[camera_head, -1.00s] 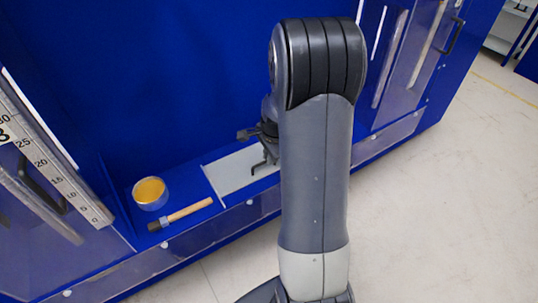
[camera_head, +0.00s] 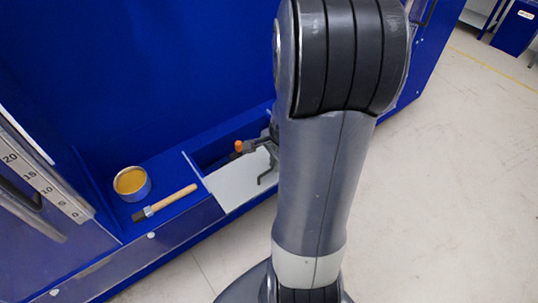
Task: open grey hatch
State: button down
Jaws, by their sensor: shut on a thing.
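The grey hatch (camera_head: 230,187) is a pale flat panel in the blue ledge, left of my arm. A dark blue opening shows along its far side, so it stands partly open. My gripper (camera_head: 266,160) is dark and partly hidden behind my arm link. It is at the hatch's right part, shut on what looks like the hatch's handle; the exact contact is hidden. A small orange tip (camera_head: 239,146) shows just left of my gripper, above the opening. The hatch's right end is behind my arm.
A round tin with yellow contents (camera_head: 132,183) and a brush with a wooden handle (camera_head: 168,202) lie on the ledge left of the hatch. A ruler scale (camera_head: 45,185) stands at the far left. A tall blue wall rises behind; open floor is at the right.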

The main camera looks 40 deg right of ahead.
jog(key=c, duration=1.5)
grip_release()
jog(key=r, duration=0.3)
jog(key=s+r, duration=0.1)
jog(key=r, duration=0.3)
jog(key=s+r+p, duration=0.1)
jog(key=r, duration=0.2)
jog(key=shift+r, duration=0.3)
jog(key=f, duration=0.3)
jog(key=w+f, duration=0.1)
jog(key=f, duration=0.3)
jog(key=w+f+b, duration=0.1)
jog(key=f, duration=0.2)
jog(key=shift+f, duration=0.25)
jog(key=shift+w, duration=0.25)
